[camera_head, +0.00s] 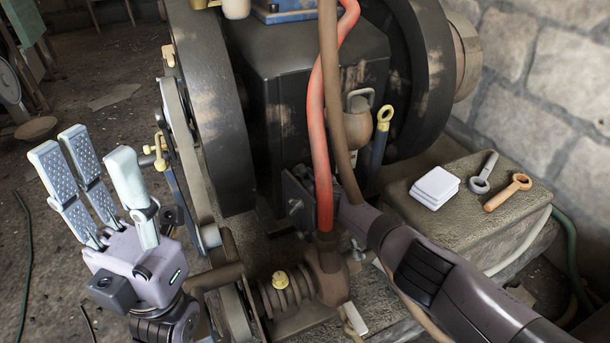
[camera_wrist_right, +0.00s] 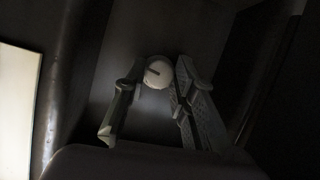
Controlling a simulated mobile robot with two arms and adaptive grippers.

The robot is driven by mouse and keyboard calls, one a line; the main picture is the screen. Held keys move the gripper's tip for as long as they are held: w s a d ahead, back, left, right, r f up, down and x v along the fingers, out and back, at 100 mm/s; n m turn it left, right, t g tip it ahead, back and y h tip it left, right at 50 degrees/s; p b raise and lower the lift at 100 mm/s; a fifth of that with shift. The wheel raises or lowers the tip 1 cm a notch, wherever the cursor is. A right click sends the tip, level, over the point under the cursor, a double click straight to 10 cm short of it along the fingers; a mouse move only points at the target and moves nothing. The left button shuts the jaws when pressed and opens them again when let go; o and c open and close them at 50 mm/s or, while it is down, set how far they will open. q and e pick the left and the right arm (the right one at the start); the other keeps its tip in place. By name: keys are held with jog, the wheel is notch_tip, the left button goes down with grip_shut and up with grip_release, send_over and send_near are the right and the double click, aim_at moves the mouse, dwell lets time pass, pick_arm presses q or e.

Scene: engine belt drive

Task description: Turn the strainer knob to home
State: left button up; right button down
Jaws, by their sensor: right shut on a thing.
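A round pale knob (camera_wrist_right: 158,73) with a short dark mark across its face shows in the right wrist view, against a dark surface. My right gripper (camera_wrist_right: 157,82) has its fingers on both sides of this knob and is shut on it. In the head view my right arm reaches in from the lower right to the engine's dark housing (camera_head: 283,95); the knob and the right fingertips are hidden there behind the hoses and arm. My left gripper (camera_head: 98,152) is open and empty, raised at the left, apart from the engine.
A red hose (camera_head: 316,110) and a brown hose (camera_head: 335,110) hang in front of the housing. A belt (camera_head: 180,140) and large wheel (camera_head: 210,95) stand near my left gripper. A stone block (camera_head: 460,225) carries white pads (camera_head: 436,186) and two wrenches (camera_head: 484,173). The floor at left is mostly open.

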jog(key=c, duration=1.3)
grip_release()
jog(key=shift+r, duration=0.15)
